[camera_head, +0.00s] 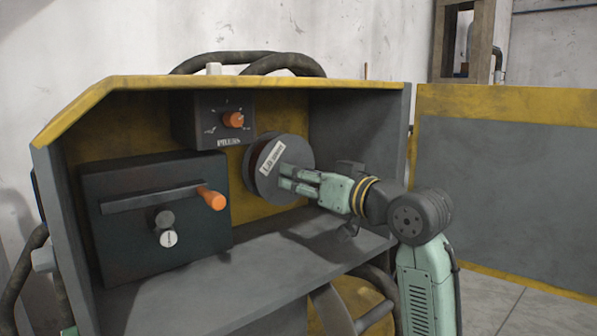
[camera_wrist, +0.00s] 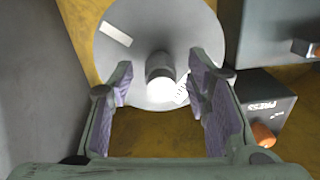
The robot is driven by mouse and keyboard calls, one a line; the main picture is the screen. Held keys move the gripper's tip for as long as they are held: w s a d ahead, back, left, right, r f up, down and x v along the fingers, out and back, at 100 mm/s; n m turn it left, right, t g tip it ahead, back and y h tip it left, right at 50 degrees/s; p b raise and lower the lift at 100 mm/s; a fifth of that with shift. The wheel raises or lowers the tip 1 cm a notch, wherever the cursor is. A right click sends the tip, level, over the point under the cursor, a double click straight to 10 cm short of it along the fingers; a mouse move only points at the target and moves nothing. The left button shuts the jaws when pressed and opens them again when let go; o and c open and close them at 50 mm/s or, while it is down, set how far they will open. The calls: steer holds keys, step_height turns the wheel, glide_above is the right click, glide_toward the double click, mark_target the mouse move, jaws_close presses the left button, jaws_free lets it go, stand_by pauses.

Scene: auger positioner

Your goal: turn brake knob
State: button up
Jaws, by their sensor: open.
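A grey spool (camera_head: 265,187) with a white label is mounted on the cabinet's back wall. My gripper (camera_head: 287,178) is in front of the spool and hides the knob in the head view. In the wrist view my gripper (camera_wrist: 160,82) is open, with one finger on each side of the knob and visible gaps between.
A control box marked PRESS (camera_head: 213,125) with an orange knob (camera_head: 233,119) stands upper left of the spool. The cabinet's right wall (camera_head: 398,150) is close to my arm. The shelf below is clear.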

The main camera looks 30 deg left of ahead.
steer(key=shift+w+a, duration=0.2)
steer(key=shift+a, duration=0.5)
steer(key=shift+c, duration=0.5)
jaws_close()
